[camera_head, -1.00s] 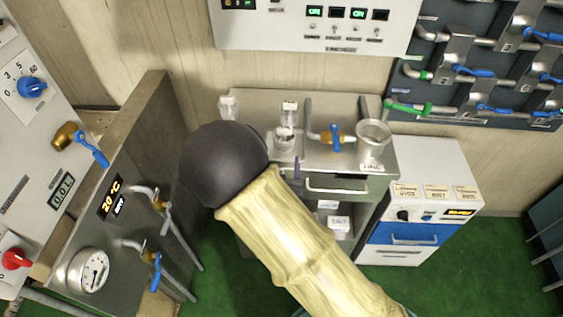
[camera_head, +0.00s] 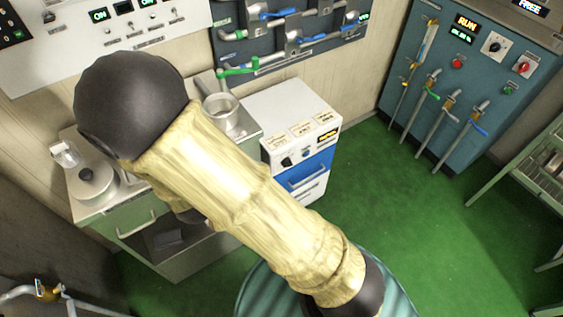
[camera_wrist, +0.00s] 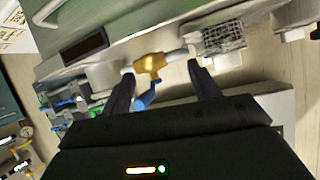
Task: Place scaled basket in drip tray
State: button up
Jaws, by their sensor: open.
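In the wrist view, a wire-mesh piece (camera_wrist: 223,36), which looks like the basket, is at the upper right on a pale metal surface. My gripper (camera_wrist: 161,72) is open, with its two dark fingers apart and nothing held between them. A brass valve with a blue lever (camera_wrist: 150,66) shows between and beyond the fingertips. The mesh piece lies beyond the right finger; I cannot tell the gap. In the head view, my arm hides the gripper and part of the bench. I cannot pick out the drip tray for certain.
In the head view, a steel bench (camera_head: 150,217) carries a metal cup (camera_head: 221,111) and a round lidded vessel (camera_head: 95,184). A white cabinet with a blue drawer (camera_head: 306,171) stands to its right. Green floor (camera_head: 400,215) lies open before a teal panel (camera_head: 455,85).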

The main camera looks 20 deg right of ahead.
jog(key=s+d+r+g, duration=0.1)
jog(key=s+d+g, duration=0.2)
jog(key=d, duration=0.4)
jog(key=s+d+r+g+h, duration=0.1)
jog(key=s+d+g, duration=0.3)
jog(key=d, duration=0.4)
jog(key=s+d+r+g, duration=0.3)
jog(key=s+d, duration=0.3)
jog(key=d, duration=0.1)
jog(key=shift+d+h, duration=0.3)
jog(key=shift+d, duration=0.05)
